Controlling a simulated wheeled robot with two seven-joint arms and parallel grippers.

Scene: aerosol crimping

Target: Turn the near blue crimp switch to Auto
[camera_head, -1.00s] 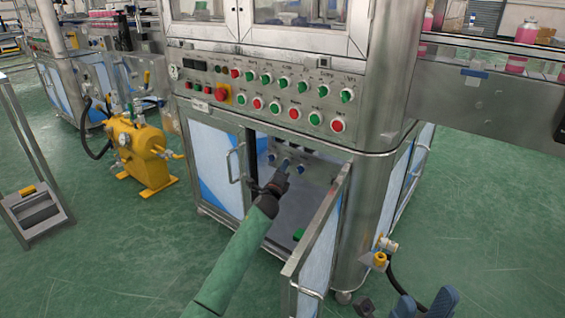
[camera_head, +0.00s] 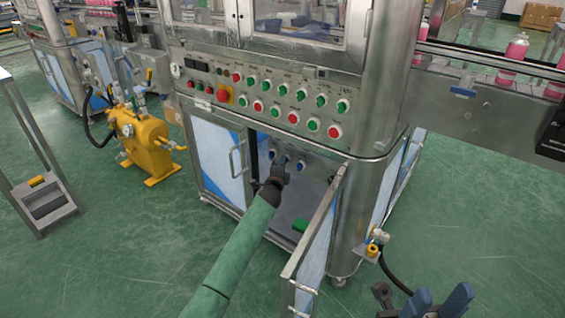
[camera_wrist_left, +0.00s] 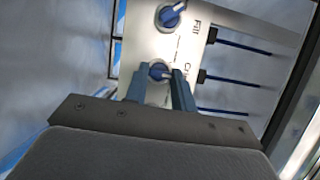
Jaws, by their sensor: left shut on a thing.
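Inside the open cabinet, a light panel (camera_wrist_left: 150,43) carries blue rotary switches. In the left wrist view, one blue switch (camera_wrist_left: 172,14) sits beside a label that seems to read "Fill". The blue crimp switch (camera_wrist_left: 158,70), beside a label starting "Cr", is between the fingers of my left gripper (camera_wrist_left: 160,80), which is shut on it. Its lower part and Auto mark are hidden or unreadable. In the head view, my left gripper (camera_head: 281,168) reaches the row of blue switches (camera_head: 300,166). My right gripper (camera_head: 438,298) is at the lower right, blue fingers apart, empty.
The open cabinet door (camera_head: 315,235) stands just right of my left arm. Above is a console (camera_head: 265,95) of red and green buttons. A yellow pump unit (camera_head: 145,140) stands left. A hose fitting (camera_head: 375,243) is at the right.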

